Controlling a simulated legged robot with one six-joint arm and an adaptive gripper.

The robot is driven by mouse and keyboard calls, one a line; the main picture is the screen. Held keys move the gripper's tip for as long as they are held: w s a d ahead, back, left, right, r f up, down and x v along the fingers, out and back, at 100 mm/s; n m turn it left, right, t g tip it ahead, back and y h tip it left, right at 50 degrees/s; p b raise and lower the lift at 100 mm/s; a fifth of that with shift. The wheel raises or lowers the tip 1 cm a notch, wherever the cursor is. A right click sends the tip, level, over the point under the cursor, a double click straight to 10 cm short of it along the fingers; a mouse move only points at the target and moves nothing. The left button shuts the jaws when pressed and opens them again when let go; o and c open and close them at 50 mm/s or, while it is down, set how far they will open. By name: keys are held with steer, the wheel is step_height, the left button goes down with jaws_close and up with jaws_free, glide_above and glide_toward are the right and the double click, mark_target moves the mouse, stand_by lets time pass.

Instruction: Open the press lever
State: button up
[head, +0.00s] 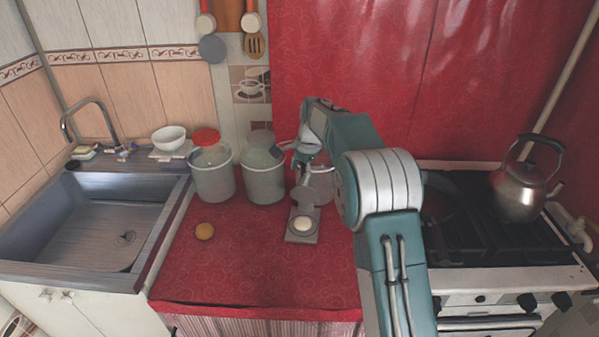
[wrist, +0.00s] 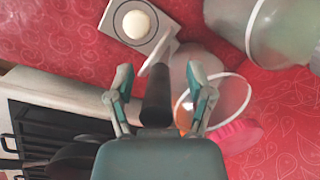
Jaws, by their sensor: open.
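The press (head: 302,238) sits on the red counter, a grey base with a round pale piece on its plate; it also shows at the top of the wrist view (wrist: 160,12). Its round grey lid (head: 305,196) stands raised at the back of the base. A dark lever handle (wrist: 158,95) points from the lid toward the wrist camera. My gripper (wrist: 160,68) is open, with one finger on each side of the handle and visible gaps between. In the head view my gripper (head: 303,160) is above and behind the press, and the handle is mostly hidden there.
Lidded jars (head: 212,178) (head: 264,180) stand left of my gripper, and a clear container (head: 322,184) is close behind it. The stove with a kettle (head: 519,192) is right; the sink (head: 95,235) is left. The front counter is clear.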

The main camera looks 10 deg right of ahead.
steer(key=v, duration=1.1)
steer(key=shift+d+r, duration=0.1)
steer(key=shift+r, duration=0.3)
steer(key=s+r+n+t+h, duration=0.1)
steer(key=s+r+n, duration=0.25)
steer(key=s, duration=0.75)
steer(key=s+r+n+t, duration=0.1)
steer(key=s+r+n, duration=0.25)
steer(key=s, duration=0.65)
steer(key=s+f+n+t, duration=0.1)
steer(key=s+f+n, duration=0.2)
steer(key=s, duration=0.6)
steer(key=s+d+f+n+t+h, duration=0.1)
steer(key=s+f+n, duration=0.2)
steer(key=s, duration=0.7)
step_height(320, 180, down, 2)
steer(key=shift+s+d, duration=0.2)
steer(key=shift+s, duration=0.1)
